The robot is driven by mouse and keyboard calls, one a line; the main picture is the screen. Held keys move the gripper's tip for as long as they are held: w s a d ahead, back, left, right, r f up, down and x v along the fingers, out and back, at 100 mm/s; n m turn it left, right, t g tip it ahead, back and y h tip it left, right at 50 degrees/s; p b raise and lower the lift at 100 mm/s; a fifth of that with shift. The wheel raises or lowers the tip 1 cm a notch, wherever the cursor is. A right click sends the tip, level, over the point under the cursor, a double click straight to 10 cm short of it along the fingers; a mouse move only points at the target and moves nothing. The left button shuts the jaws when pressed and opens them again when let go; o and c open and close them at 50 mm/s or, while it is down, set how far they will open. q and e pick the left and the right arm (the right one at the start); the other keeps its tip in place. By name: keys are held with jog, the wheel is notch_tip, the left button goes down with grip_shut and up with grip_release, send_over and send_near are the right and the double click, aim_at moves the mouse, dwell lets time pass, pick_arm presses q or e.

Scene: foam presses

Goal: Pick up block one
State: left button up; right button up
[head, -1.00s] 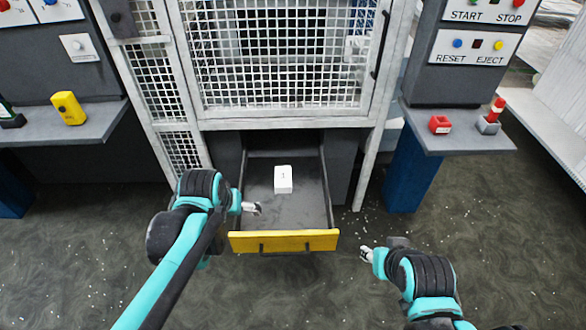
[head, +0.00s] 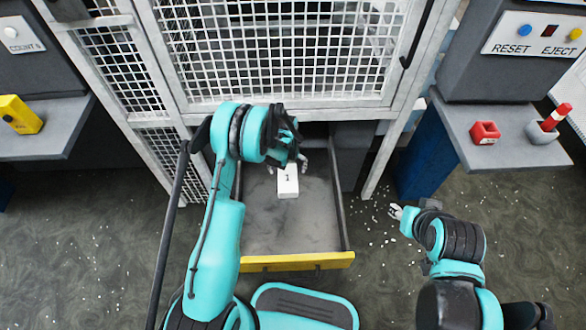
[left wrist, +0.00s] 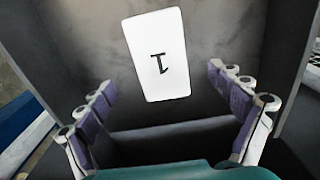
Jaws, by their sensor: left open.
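Block one, a white block marked "1" (head: 288,181), lies in the open drawer (head: 262,236) below the mesh cage. My left gripper (head: 289,163) is over the back of the drawer, at the far end of the block, with part of it hidden by its own arm. In the left wrist view the block (left wrist: 157,55) lies just beyond the two spread fingers (left wrist: 166,98), with nothing between them. My right gripper (head: 396,212) is to the right of the drawer, over the floor, away from the block; its fingers are too small to judge.
The drawer has dark side walls and a yellow front (head: 297,262). The mesh cage (head: 285,50) stands right above and behind it. A shelf at right (head: 500,150) carries a red box (head: 485,132) and a red-topped item. A yellow box (head: 19,114) sits on the left shelf.

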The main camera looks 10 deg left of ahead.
aim_at(288, 177)
pick_arm(q)
notch_tip(288, 177, down, 4)
jog(key=shift+r+b, duration=0.2)
jog(key=shift+b, duration=0.5)
jog(key=f+b, duration=0.1)
jog(key=f, duration=0.1)
jog(key=f+b, duration=0.1)
jog(key=f, duration=0.2)
jog(key=shift+w+b, duration=0.2)
jog(key=shift+b, duration=0.15)
jog(key=shift+r, duration=0.15)
jog(key=c, duration=1.1)
